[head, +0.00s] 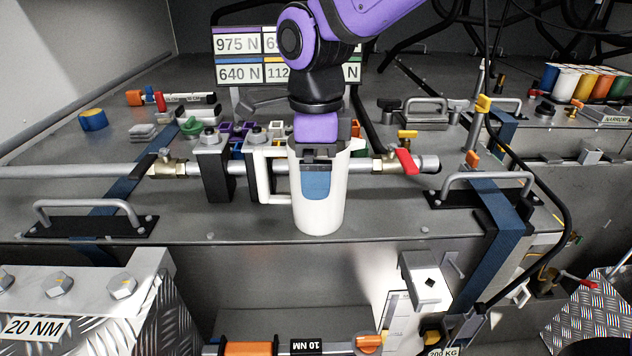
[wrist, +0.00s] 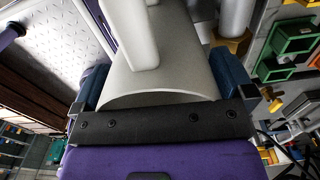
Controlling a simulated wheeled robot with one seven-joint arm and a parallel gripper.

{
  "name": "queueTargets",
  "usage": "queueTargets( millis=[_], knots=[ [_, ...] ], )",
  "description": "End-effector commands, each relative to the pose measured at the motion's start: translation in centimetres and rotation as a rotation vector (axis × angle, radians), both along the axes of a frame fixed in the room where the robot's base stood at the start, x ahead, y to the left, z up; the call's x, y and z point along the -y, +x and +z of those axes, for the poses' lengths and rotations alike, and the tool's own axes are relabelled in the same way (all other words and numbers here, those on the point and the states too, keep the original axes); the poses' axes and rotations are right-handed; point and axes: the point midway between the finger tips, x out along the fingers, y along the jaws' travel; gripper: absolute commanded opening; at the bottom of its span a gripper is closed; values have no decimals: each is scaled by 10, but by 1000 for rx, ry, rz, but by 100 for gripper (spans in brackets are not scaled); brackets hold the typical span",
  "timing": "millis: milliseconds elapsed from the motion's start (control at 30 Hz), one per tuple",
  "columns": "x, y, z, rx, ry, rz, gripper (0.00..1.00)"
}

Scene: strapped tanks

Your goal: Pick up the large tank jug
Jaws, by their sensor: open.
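The large tank jug (head: 318,218) is white and upright near the front edge of the grey tank top, with its handle (head: 264,178) on the left. In the wrist view, the jug (wrist: 175,78) fills the middle, rim toward me. My gripper (head: 317,180) points down over the jug and is open. In the wrist view, its blue finger pads lie on either side of the jug wall, and the gripper (wrist: 164,80) straddles it. One blue pad covers the near face of the jug in the head view; the other is hidden. I cannot tell if the pads touch the wall.
A metal pipe (head: 90,171) runs behind the jug, with a red-handled valve (head: 405,162) to its right. Black clamp blocks (head: 217,175) stand left of the handle. Grab handles (head: 88,207) and blue straps (head: 493,225) flank the area. A label board (head: 238,73) stands behind.

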Motion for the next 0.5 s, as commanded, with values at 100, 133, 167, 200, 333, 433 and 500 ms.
queueTargets(
  millis=[100,133,167,200,333,433,500],
  knots=[
    [0,0,-2,1,1,0,100],
    [0,0,-2,1,1,0,100],
    [0,0,-2,1,1,0,100],
    [0,0,-2,1,1,0,100],
    [0,0,-2,1,1,0,79],
    [0,0,-2,1,1,0,61],
    [0,0,-1,1,1,0,61]
  ],
)
